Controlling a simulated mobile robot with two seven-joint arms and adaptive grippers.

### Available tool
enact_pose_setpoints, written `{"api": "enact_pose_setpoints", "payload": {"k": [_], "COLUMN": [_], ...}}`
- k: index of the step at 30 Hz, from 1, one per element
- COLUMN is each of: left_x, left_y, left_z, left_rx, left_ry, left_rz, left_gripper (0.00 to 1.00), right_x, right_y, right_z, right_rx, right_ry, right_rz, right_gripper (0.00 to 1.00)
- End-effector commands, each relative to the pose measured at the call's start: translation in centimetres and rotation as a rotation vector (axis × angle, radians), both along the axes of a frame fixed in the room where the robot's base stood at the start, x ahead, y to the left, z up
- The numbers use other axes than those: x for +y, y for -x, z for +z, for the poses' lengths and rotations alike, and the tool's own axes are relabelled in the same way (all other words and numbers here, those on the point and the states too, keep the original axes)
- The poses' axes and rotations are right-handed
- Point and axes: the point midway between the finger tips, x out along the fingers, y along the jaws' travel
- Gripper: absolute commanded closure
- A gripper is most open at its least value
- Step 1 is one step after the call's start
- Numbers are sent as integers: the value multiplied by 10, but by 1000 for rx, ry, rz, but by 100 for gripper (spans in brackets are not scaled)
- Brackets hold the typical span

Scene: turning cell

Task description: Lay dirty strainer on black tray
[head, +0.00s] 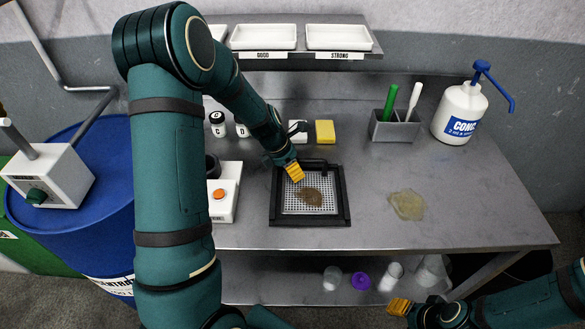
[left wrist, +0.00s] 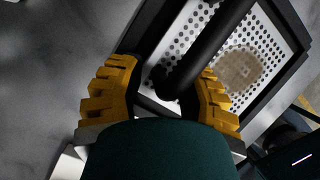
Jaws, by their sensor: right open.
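The dirty strainer (head: 325,182) is a pale perforated plate with a brown stain, lying flat inside a black square frame (head: 310,221) on the steel table. I cannot tell whether this frame is the black tray or the strainer's own rim. A black bar handle (head: 318,163) runs along its back edge. My left gripper (head: 294,172) is at the back left corner of the frame. In the left wrist view the fingers of my left gripper (left wrist: 163,95) are apart, with the end of the black handle (left wrist: 205,50) between them. My right gripper (head: 399,306) is open and empty at the lower right, off the table's front.
A grey holder (head: 395,128) and white pump bottle (head: 460,112) stand at the back right. The front right tabletop is clear.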

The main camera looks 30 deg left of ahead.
Motion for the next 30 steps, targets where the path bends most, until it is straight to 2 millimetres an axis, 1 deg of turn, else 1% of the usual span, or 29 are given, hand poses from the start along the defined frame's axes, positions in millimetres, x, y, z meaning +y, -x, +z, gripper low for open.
{"api": "enact_pose_setpoints", "payload": {"k": [5, 8, 11, 21, 25, 30], "left_x": [0, 1, 4, 22, 27, 30], "left_y": [0, 0, 4, 22, 27, 31], "left_z": [1, 8, 21, 86, 103, 114], "left_rx": [0, -2, -3, -3, -3, 0], "left_ry": [0, -1, -2, -2, -1, 0], "left_rz": [0, 1, 0, 0, 0, 0], "left_gripper": [66, 66, 66, 66, 66, 66], "right_x": [0, 0, 0, -1, -2, -2], "right_y": [0, -1, -2, -7, -9, -10], "right_z": [1, 3, 7, 24, 28, 30], "right_rx": [0, -2, -4, -17, -20, -23], "right_ry": [0, 0, 1, 4, 5, 5], "right_rz": [0, -2, -4, -13, -16, -18], "right_gripper": [53, 53, 53, 53, 53, 53]}}
